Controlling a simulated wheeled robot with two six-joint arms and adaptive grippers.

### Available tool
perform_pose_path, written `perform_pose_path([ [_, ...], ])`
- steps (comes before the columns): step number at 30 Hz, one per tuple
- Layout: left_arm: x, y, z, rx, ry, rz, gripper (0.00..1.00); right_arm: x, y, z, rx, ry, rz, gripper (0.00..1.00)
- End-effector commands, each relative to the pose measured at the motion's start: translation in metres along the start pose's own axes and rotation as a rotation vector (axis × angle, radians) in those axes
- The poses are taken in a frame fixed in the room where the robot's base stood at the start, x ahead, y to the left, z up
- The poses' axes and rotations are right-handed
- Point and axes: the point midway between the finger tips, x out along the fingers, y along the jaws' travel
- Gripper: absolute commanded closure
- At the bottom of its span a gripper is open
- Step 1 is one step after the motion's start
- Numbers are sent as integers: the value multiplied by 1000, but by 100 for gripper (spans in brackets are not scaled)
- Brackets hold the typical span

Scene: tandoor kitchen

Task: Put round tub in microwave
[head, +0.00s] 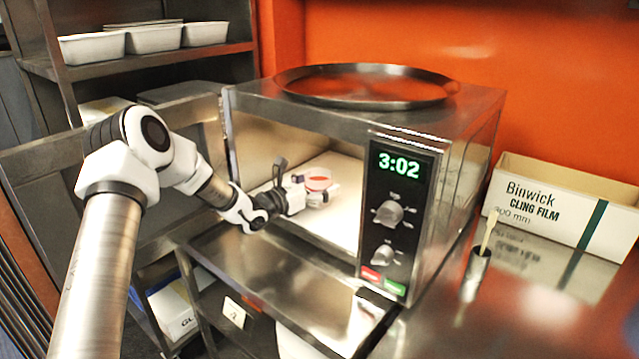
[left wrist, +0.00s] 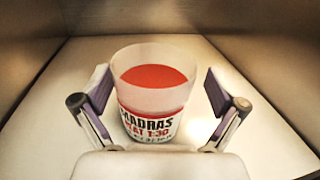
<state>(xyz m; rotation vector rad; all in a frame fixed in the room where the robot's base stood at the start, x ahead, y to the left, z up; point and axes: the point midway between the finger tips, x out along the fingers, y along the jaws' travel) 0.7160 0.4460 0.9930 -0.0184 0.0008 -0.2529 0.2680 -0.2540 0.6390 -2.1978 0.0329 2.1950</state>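The round tub (left wrist: 155,95) is a clear-walled cup with red contents and a white label with dark and red print. It stands upright on the light floor of the microwave (head: 420,125), and its red top also shows in the head view (head: 318,180). The microwave's front is open. My left gripper (head: 305,190) reaches inside through the opening. In the left wrist view its two fingers (left wrist: 158,100) are spread on either side of the tub, with a gap visible on the right. Contact on the left side is unclear. My right gripper is not in view.
A round metal tray (head: 365,72) lies on top of the microwave. A Binwick cling film box (head: 540,205) and a small metal cup (head: 475,275) stand on the counter at right. A shelf with white containers (head: 92,47) is at upper left. The microwave walls are close around my gripper.

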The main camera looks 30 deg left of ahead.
Motion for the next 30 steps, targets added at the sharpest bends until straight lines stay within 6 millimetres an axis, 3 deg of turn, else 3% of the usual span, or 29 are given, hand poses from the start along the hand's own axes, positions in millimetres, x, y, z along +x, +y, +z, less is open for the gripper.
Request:
perform_pose_path([
  [8,-4,1,1,0,-2,2,4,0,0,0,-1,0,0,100],
  [11,-18,2,1,-4,-2,4,4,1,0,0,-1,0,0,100],
  [21,-95,0,4,-9,-9,2,4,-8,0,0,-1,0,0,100],
  [30,-120,0,2,-2,-3,0,4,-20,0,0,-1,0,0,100],
])
